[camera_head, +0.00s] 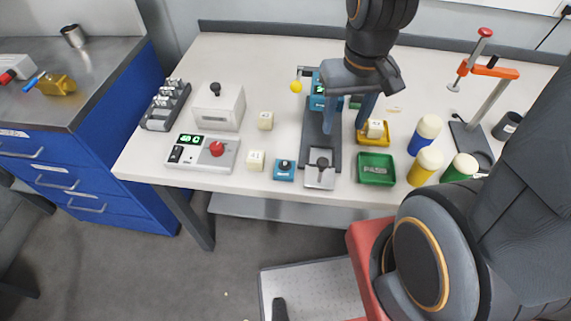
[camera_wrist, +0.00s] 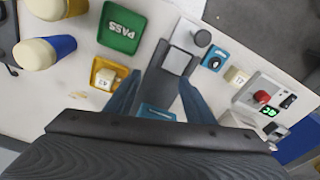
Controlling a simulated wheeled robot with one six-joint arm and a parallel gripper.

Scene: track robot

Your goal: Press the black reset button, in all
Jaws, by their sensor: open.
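Several black-topped controls show, and I cannot read which one is marked reset. A small blue box (camera_head: 284,174) with a round black button (camera_head: 285,164) stands at the table's front edge; in the wrist view the blue box (camera_wrist: 213,61) is right of my fingers. A grey panel (camera_head: 202,166) holds a black switch (camera_head: 176,154), a red button (camera_head: 217,149) and a green display (camera_head: 190,139). My gripper (camera_head: 347,130) is open and empty above the dark grey fixture (camera_head: 309,150), behind and right of the blue box. In the wrist view its fingers (camera_wrist: 160,78) are spread over that fixture.
A light box with a black knob (camera_head: 217,107) stands behind the panel. Pale labelled blocks (camera_head: 255,161) lie near the blue box. A green PASS tray (camera_head: 376,169), a yellow tray (camera_head: 381,139) and several bottles (camera_head: 424,134) stand right. A yellow ball (camera_head: 296,87) is beside the fixture.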

